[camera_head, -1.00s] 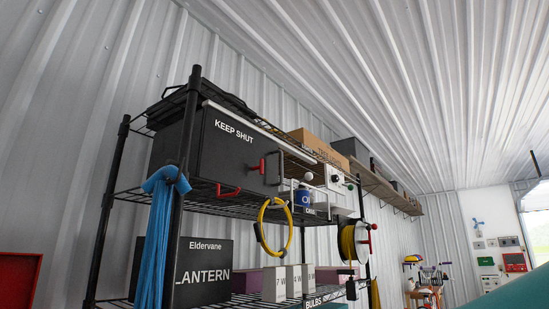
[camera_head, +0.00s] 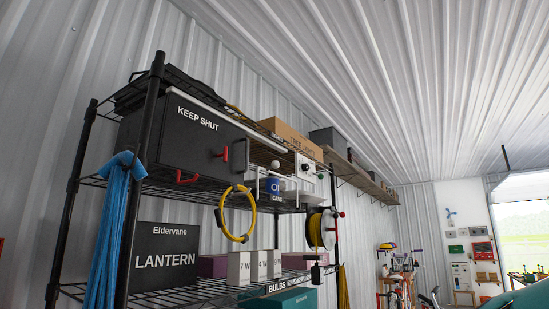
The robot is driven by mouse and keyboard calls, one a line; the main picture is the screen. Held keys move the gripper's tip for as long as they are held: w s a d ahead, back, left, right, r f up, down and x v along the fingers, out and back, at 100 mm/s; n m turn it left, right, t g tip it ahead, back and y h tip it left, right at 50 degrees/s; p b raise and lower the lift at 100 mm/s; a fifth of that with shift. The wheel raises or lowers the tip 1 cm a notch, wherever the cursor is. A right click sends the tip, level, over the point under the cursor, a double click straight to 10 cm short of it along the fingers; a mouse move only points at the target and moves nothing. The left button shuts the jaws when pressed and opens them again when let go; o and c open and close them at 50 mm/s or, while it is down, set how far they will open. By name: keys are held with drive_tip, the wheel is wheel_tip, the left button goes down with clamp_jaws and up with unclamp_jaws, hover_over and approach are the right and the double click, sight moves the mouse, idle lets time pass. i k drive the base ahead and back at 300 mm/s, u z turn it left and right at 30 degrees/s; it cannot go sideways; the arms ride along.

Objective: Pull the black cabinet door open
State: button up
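The black cabinet (camera_head: 200,140) lettered "KEEP SHUT" sits on an upper level of a black wire shelf rack. Its front door looks closed. A red handle (camera_head: 188,178) shows at the door's lower edge, and a small red part (camera_head: 225,154) shows near its right edge. My gripper is not in view, so I cannot see whether it is open or shut.
The wire rack's front post (camera_head: 140,180) stands left of the cabinet, with blue cloth strips (camera_head: 108,225) hanging on it. A yellow cable loop (camera_head: 237,213) hangs below right. A black "LANTERN" box (camera_head: 165,256) sits on the lower shelf. Open room lies to the right.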

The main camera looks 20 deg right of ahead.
sight(191, 139)
drive_tip(key=z, duration=0.15)
drive_tip(key=i, duration=0.9)
drive_tip(key=u, duration=0.25)
